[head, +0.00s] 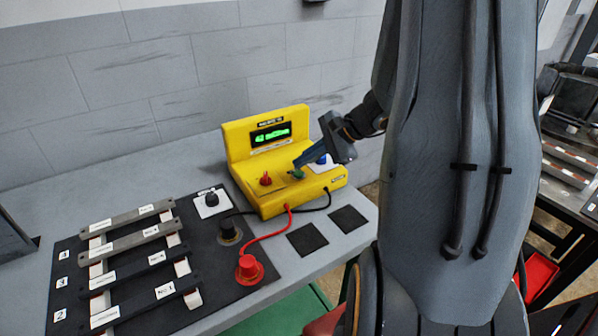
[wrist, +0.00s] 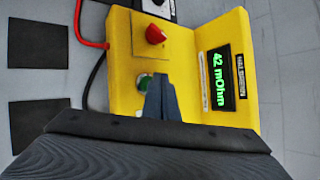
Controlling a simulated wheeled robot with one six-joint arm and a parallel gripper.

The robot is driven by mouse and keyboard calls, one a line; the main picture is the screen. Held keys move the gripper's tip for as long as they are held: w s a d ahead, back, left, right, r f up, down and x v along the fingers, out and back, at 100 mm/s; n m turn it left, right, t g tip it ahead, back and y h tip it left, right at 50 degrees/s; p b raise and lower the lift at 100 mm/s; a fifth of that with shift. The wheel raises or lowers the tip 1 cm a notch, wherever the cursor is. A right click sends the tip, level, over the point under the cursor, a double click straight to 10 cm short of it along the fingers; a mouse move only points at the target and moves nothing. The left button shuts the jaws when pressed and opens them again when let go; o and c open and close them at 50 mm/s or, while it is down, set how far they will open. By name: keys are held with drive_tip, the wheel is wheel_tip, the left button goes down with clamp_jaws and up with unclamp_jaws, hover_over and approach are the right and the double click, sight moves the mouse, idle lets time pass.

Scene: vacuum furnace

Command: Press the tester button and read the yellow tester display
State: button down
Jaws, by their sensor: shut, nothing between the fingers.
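The yellow tester (head: 257,194) stands at the back of the grey bench and also fills much of the wrist view (wrist: 180,45). Its display (head: 270,134) is lit with green characters; in the wrist view the display (wrist: 218,78) reads "42 mOhm", turned sideways. My gripper (head: 297,165) is shut and empty, its tips down at the green button (head: 299,174). In the wrist view my gripper (wrist: 158,82) partly covers the green button (wrist: 144,82); I cannot tell how far the button is pressed in. A red knob (wrist: 155,34) sits beside it on the tester.
A black board (head: 65,270) with several labelled bars lies at the left. A red terminal (head: 249,268) and a black terminal (head: 228,230) have cables to the tester. Two dark square pads (head: 307,239) lie in front of the tester. A wall rises behind.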

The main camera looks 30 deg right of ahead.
sight(303, 174)
drive_tip(key=shift+r, duration=0.1)
drive_tip(key=shift+r+p, duration=1.75)
drive_tip(key=shift+r, duration=0.7)
drive_tip(key=s+a+f+n+g+h+b, duration=0.3)
drive_tip(key=s+a+n+g+h, duration=0.2)
drive_tip(key=s+a+n, duration=0.9)
drive_tip(key=a+n+h, duration=0.1)
drive_tip(key=a+n, duration=0.1)
drive_tip(key=n, duration=0.2)
drive_tip(key=shift+f, duration=0.25)
drive_tip(key=shift+s, duration=0.1)
